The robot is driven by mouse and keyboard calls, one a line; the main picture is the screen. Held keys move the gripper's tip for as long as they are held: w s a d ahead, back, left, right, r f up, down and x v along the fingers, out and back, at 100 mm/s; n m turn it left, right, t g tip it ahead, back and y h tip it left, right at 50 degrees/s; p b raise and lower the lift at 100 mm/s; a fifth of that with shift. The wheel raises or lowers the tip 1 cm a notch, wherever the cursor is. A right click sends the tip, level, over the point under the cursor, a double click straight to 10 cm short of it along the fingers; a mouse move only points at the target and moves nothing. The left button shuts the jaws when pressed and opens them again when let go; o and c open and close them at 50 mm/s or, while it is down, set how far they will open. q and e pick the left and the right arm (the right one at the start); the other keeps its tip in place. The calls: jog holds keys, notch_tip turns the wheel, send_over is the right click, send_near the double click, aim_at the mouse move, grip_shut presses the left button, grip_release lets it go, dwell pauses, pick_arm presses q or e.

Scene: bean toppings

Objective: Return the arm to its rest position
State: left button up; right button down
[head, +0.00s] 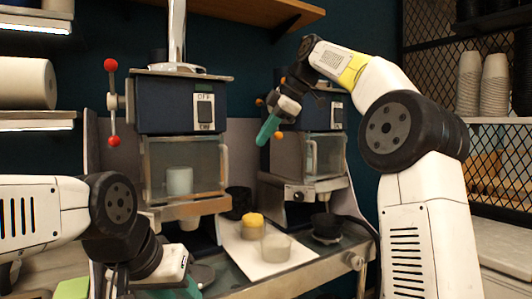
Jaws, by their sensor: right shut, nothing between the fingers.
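My right arm is raised and bent on the right side of the head view. Its gripper (266,131) has teal fingers that are shut and empty, pointing down in front of the right-hand machine (308,160). My left arm comes in low from the left. Its gripper (188,289) is at the bottom edge, with only some teal finger showing; the fingertips are cut off, so its opening is not clear.
A dark blue machine (160,103) with an OFF switch and red-knobbed lever holds a pale cup (179,181) behind its clear front. A white board (241,257) bears a yellow-topped cup (252,226) and a clear cup (276,247). Stacked cups (495,85) stand at right.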

jog(key=s+d+f+m+t+h, duration=0.1)
jog(key=s+d+f+m, duration=0.3)
jog(key=s+f+m, duration=0.2)
jog(key=s+d+f+m+h, duration=0.1)
jog(key=s+d+f+m, duration=0.4)
jog(key=s+f, duration=0.6)
jog(key=s+d+f+m+t+h, duration=0.1)
jog(key=s+d+f+m, duration=0.3)
jog(key=s+f+m, duration=0.5)
jog(key=shift+s+d+f+t+h, duration=0.15)
jog(key=shift+s+d+t+h, duration=0.25)
jog(key=shift+s, duration=0.75)
pick_arm(q)
jog(key=shift+o, duration=0.4)
pick_arm(e)
jog(key=shift+a, duration=0.15)
